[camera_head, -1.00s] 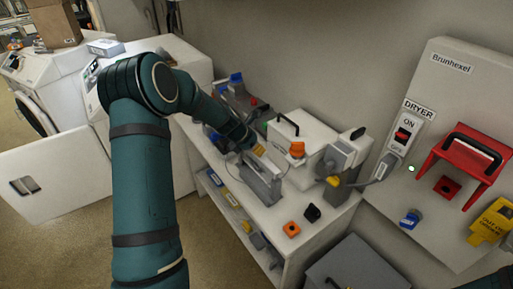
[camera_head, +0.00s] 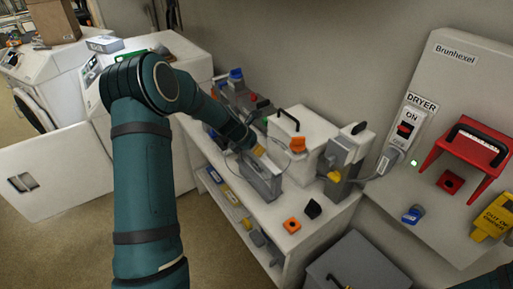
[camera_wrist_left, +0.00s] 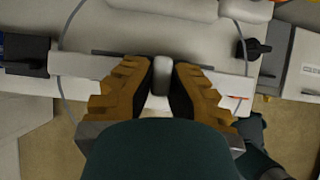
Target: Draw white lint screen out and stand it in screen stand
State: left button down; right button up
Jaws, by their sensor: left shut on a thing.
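My left gripper (camera_head: 258,150) is shut on the grip of the white lint screen, low over the white counter. In the left wrist view the grip (camera_wrist_left: 161,76) is between the two fingers, and the screen (camera_wrist_left: 75,65) shows as a long pale bar, seen nearly edge-on from above. A grey upright holder (camera_head: 262,181), which looks like the screen stand, is directly below the gripper. The screen appears to be upright in or right at it; how deep it sits is hidden. My right gripper is out of view.
A white box with a black handle (camera_head: 301,132) stands right behind the gripper. A grey bin (camera_head: 356,264) is below. The dryer switch panel (camera_head: 409,130) is at the right.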

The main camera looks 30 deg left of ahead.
pick_arm(q)
jog(key=shift+f, duration=0.3)
jog(key=c, duration=1.1)
grip_release()
jog(key=shift+o, duration=0.2)
jog(key=v, duration=1.2)
jog(key=shift+s, duration=0.1)
